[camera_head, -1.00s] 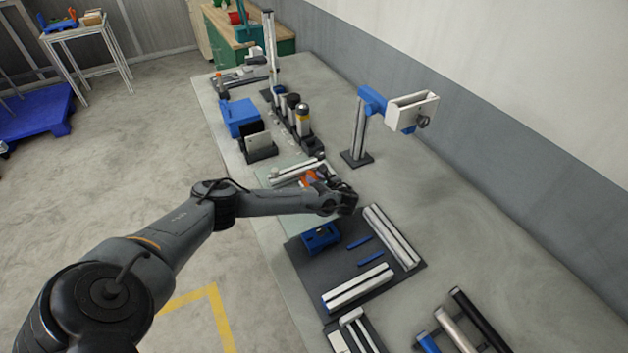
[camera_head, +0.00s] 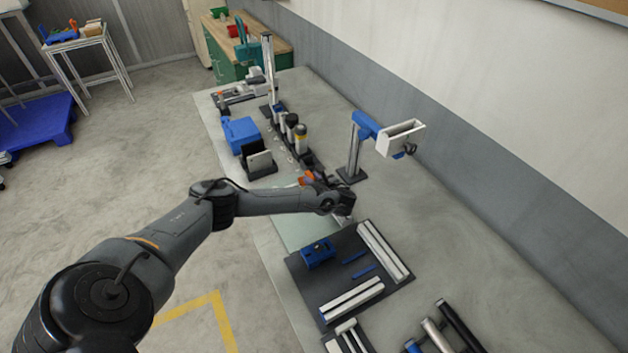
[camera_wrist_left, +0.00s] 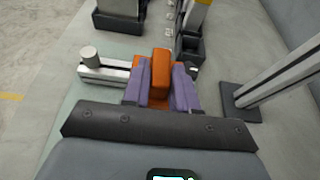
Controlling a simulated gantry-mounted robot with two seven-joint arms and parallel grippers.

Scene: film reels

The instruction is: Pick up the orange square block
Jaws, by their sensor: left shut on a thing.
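The orange block (camera_wrist_left: 161,72) stands out between the two purple-grey fingers of my left gripper (camera_wrist_left: 162,88) in the left wrist view. The fingers are shut on it from both sides, and its lower part is partly hidden between them. In the head view a bit of orange (camera_head: 306,178) shows at the far side of my left gripper (camera_head: 322,184), above the workbench. My arm hides most of the gripper there. My right gripper is in neither view.
A grey metal piece with a round knob (camera_wrist_left: 100,70) lies left of the block. A post on a dark base (camera_head: 352,174) stands to the right. A dark mat (camera_head: 318,290) with a blue part (camera_head: 318,252) and metal profiles lies nearer.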

